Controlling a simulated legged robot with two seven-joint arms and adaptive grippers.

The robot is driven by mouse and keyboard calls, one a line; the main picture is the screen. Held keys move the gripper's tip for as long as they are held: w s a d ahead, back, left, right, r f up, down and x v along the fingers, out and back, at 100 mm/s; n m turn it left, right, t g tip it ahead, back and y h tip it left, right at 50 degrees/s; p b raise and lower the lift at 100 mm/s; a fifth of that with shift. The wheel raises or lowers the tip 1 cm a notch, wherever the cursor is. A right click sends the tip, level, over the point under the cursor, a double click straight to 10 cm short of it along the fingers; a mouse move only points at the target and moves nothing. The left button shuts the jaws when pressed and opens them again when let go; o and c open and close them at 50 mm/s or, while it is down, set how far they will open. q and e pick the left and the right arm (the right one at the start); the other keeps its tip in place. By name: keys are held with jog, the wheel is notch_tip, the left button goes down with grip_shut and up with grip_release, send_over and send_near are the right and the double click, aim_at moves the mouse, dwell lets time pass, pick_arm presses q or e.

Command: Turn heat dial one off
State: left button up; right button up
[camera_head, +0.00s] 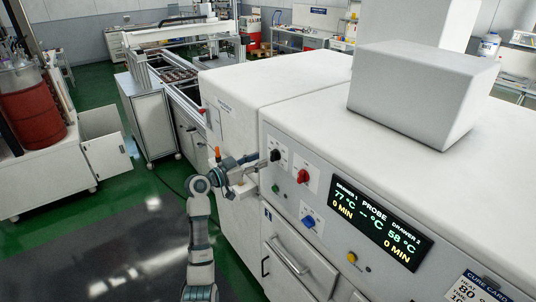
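A white oven-like cabinet (345,165) carries a control panel on its front. A black dial (276,155) sits at the panel's upper left, with a red dial (303,176) to its right and a blue dial (308,222) below. The dials' labels are too small to read, so I cannot tell which is heat dial one. My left gripper (258,168) is just left of the black dial, close to the panel. I cannot tell whether it touches the dial, or how far its fingers are apart. My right gripper is not in view.
A display (380,222) reads 77 °C for drawer 1 and 58 °C for drawer 2. A yellow button (352,257) is below it. A drawer handle (290,255) juts out below the dials. A conveyor (180,75) stands behind. Green floor is open at left.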

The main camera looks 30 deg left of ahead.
aim_at(271, 155)
pick_arm(q)
jog(key=x, duration=0.4)
jog(key=shift+w+f+p, duration=0.1)
jog(key=shift+w+p, duration=0.2)
jog(key=shift+w, duration=0.15)
jog(key=shift+c, duration=0.2)
grip_shut()
